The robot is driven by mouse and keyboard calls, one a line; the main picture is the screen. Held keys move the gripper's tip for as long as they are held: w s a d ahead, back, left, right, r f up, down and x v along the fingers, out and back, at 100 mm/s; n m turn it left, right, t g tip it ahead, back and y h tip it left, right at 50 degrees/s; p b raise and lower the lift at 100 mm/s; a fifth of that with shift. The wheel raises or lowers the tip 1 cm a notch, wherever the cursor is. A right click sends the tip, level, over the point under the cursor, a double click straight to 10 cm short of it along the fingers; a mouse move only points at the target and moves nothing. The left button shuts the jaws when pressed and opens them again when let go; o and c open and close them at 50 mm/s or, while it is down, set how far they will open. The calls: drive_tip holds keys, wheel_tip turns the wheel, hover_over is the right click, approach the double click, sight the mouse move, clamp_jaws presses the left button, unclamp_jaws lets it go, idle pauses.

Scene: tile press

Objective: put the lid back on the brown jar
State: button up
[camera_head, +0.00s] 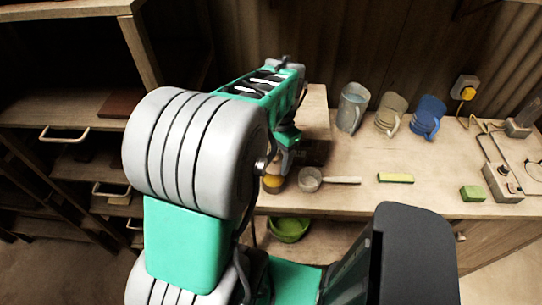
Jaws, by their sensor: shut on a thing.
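A small brown jar (272,185) with a yellowish-tan upper part stands near the front edge of the worktop. My gripper (283,163) points down just above and behind the jar, partly covered by my own arm. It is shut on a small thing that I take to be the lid. The lid itself is hard to make out at this size. I cannot tell whether it touches the jar's rim.
A small pan (311,180) with a pale handle lies close to the jar's right. A green bowl (288,229) sits below the worktop.

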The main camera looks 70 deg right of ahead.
wheel_tip(320, 180, down, 6)
drive_tip(key=b, duration=0.3)
drive_tip(key=shift+r+b, duration=0.25)
drive_tip(key=shift+b, duration=0.1)
drive_tip(key=shift+f, duration=0.15)
drive_tip(key=shift+a+p, duration=0.1)
drive_tip(key=shift+p, duration=0.25)
idle(0.5)
drive_tip(key=shift+f, duration=0.15)
idle(1.2)
drive_tip(key=o, duration=1.6)
